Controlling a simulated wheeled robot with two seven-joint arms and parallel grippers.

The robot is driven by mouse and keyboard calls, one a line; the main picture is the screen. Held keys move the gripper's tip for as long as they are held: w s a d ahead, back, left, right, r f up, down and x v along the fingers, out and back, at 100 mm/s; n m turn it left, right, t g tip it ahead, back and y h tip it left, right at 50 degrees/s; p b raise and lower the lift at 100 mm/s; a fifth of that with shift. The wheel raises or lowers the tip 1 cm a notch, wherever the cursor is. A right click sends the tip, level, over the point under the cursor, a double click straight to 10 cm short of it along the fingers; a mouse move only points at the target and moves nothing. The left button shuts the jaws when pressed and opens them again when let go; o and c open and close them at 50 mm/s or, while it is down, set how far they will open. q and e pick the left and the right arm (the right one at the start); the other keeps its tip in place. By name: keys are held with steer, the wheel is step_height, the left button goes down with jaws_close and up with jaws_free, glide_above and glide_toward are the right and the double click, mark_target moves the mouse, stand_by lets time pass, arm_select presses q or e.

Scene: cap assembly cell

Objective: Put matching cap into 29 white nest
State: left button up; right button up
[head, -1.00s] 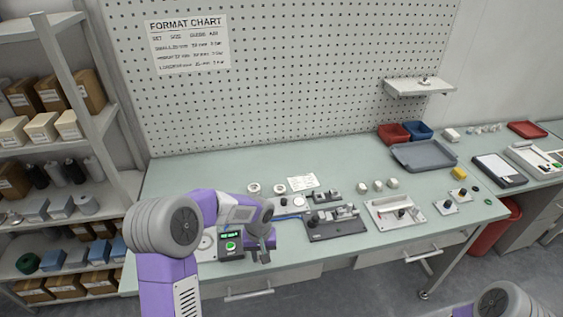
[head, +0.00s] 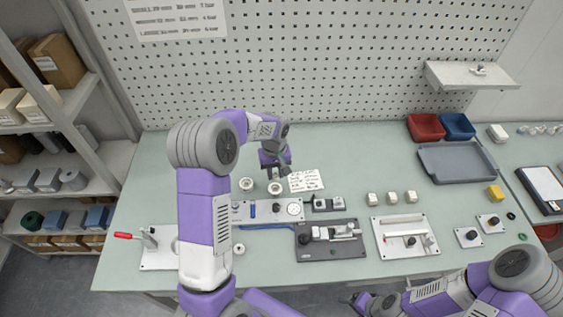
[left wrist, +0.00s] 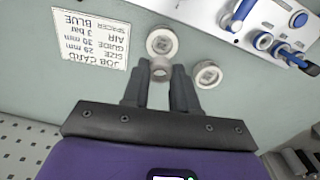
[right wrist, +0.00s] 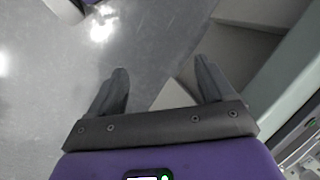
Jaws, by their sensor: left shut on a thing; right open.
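My left gripper (head: 272,170) is over the back of the bench beside the job card (head: 306,180). In the left wrist view it (left wrist: 161,78) is shut on a small off-white cap (left wrist: 161,70). A white round piece with a dark centre (left wrist: 162,42) lies just beyond the cap, and another (left wrist: 207,74) lies to the right. The two pieces also show in the head view, one (head: 275,188) below the gripper and one (head: 246,184) to the left. I cannot read any size on them. My right gripper (right wrist: 160,82) is open and empty above the floor.
A red-handled clamp (head: 137,237) is at the left. Several white blocks (head: 391,197) and a grey tray (head: 456,162) are to the right.

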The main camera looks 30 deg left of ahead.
arm_select(q)
steer(key=shift+s+f+b, duration=0.3)
steer(key=shift+f, duration=0.1)
steer(key=shift+w+f+b, duration=0.1)
steer(key=shift+f+b, duration=1.5)
steer(key=shift+f, duration=0.75)
steer(key=shift+f+b, duration=0.3)
steer(key=shift+f, duration=0.1)
steer(key=o, duration=0.8)
steer(key=shift+r, duration=0.1)
step_height(320, 180, up, 8)
steer(key=shift+f+p, duration=0.25)
steer(key=shift+p, duration=0.25)
